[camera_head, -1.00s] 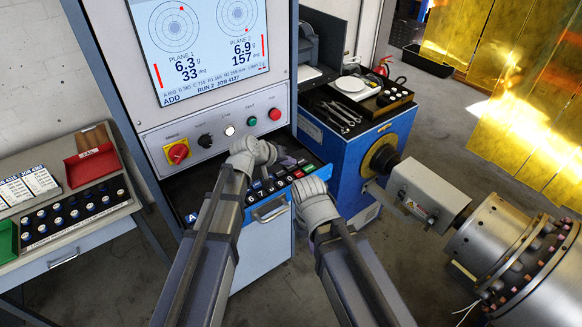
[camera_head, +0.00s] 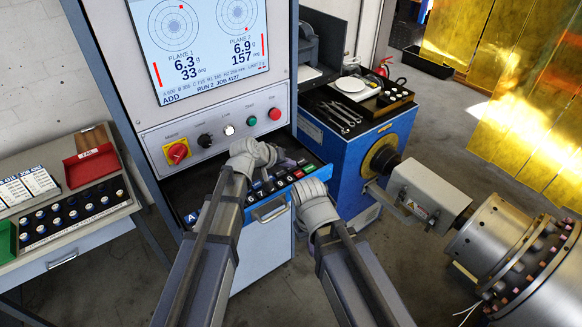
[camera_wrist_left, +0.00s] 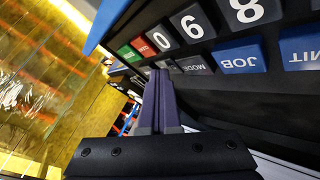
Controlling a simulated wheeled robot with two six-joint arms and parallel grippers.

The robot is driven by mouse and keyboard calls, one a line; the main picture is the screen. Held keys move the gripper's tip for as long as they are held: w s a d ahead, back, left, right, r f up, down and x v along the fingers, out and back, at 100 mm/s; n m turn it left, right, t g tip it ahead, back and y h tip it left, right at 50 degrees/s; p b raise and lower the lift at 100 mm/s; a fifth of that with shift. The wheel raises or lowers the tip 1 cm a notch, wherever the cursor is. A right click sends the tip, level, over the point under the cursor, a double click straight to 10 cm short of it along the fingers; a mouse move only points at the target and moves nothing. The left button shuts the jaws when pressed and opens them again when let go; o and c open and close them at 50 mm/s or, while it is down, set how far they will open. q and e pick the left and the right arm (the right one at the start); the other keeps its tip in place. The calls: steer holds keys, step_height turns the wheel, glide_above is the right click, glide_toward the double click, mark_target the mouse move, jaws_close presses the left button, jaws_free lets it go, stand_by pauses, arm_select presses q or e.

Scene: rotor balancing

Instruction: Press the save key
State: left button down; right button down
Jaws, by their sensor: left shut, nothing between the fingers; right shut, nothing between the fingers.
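The key panel (camera_head: 262,212) is a blue-fronted drawer of dark, blue, green and red keys under the machine's screen. My left gripper (camera_head: 284,161) is over its far part; in the left wrist view its dark purple fingers (camera_wrist_left: 158,75) are shut and empty. Their tips are close to the keys near the MODE key (camera_wrist_left: 193,66); I cannot tell if they touch. A green key (camera_wrist_left: 128,53) and a red key (camera_wrist_left: 143,46) lie just beyond. No key legibly reads save. My right gripper (camera_head: 314,192) is in front of the drawer's right end, its fingers hidden behind its wrist.
The screen (camera_head: 200,45) shows two planes. Below it are a red-yellow switch (camera_head: 177,152) and several knobs. A blue cabinet (camera_head: 345,160) with tools stands right of the drawer. The rotor (camera_head: 500,245) is at the right, a bench (camera_head: 75,235) at the left.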

mark_target(289, 170)
arm_select(q)
steer(key=shift+r+p, duration=0.85)
steer(key=shift+r, duration=0.05)
step_height(289, 170, up, 5)
steer(key=p, duration=0.5)
stand_by(0.6)
